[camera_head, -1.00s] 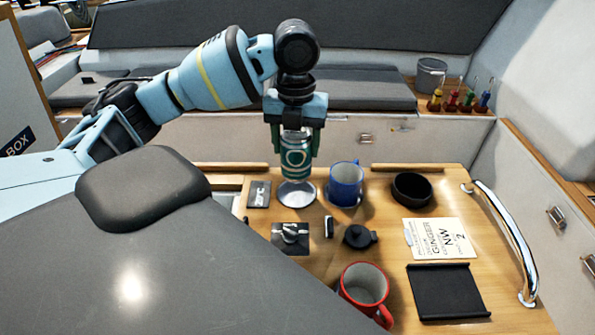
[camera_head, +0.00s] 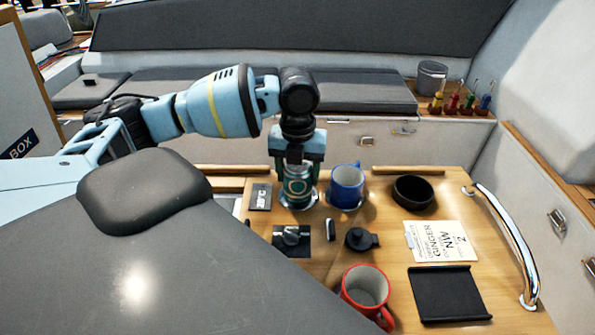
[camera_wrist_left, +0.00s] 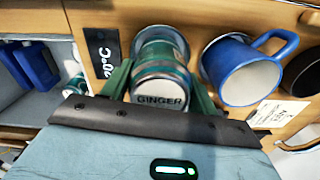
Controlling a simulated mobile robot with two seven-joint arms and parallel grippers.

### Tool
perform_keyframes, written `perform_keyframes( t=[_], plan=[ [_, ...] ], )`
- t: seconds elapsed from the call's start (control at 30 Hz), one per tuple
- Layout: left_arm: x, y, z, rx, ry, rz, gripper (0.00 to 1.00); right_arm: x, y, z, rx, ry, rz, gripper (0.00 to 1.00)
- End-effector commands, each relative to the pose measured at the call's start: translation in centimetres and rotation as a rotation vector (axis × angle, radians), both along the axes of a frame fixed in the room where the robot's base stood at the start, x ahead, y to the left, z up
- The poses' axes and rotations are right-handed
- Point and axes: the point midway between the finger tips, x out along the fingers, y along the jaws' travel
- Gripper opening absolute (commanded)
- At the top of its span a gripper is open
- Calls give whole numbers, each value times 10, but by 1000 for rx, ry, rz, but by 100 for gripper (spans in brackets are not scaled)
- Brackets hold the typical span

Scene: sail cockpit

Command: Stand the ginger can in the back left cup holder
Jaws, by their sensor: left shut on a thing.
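The ginger can (camera_head: 297,189), green and silver, is upright between the fingers of my left gripper (camera_head: 298,184). The gripper is shut on it from above. The lid reads GINGER in the left wrist view (camera_wrist_left: 163,100). The back left cup holder (camera_head: 300,208) is a silver ring in the wooden table. It also shows around the far end of the can in the left wrist view (camera_wrist_left: 160,31). The can's lower end is at or inside this ring; its base is hidden. My right gripper is not in view.
A blue mug (camera_head: 345,185) stands close to the right of the can. Beyond it is a black round holder (camera_head: 413,191). A 20°C display (camera_head: 260,197) lies to the left. A red mug (camera_head: 366,287), ginger card (camera_head: 441,241) and black tray (camera_head: 448,294) are nearer.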

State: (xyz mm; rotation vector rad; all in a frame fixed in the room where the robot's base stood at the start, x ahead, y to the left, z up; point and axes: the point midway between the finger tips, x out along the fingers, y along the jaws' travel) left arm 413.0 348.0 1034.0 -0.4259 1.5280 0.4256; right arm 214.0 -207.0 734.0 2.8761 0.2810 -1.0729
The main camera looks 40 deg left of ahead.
Motion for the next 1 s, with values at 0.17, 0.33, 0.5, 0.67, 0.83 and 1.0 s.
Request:
perform_keyframes(
  t=[0.17, 0.33, 0.5, 0.67, 0.83, 1.0],
  plan=[
    [0, 0, -2, 0, -1, 0, 25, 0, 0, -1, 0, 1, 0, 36],
    [0, 0, -7, -1, -1, 0, 25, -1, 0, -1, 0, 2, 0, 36],
    [0, 0, -7, 0, 0, 0, 81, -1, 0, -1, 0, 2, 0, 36],
    [0, 0, -7, 0, 0, 0, 81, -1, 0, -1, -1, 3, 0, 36],
    [0, 0, -4, 0, -1, 0, 81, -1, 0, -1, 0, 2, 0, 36],
    [1, 0, 13, 0, -1, 0, 81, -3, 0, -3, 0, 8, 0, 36]
  ],
)
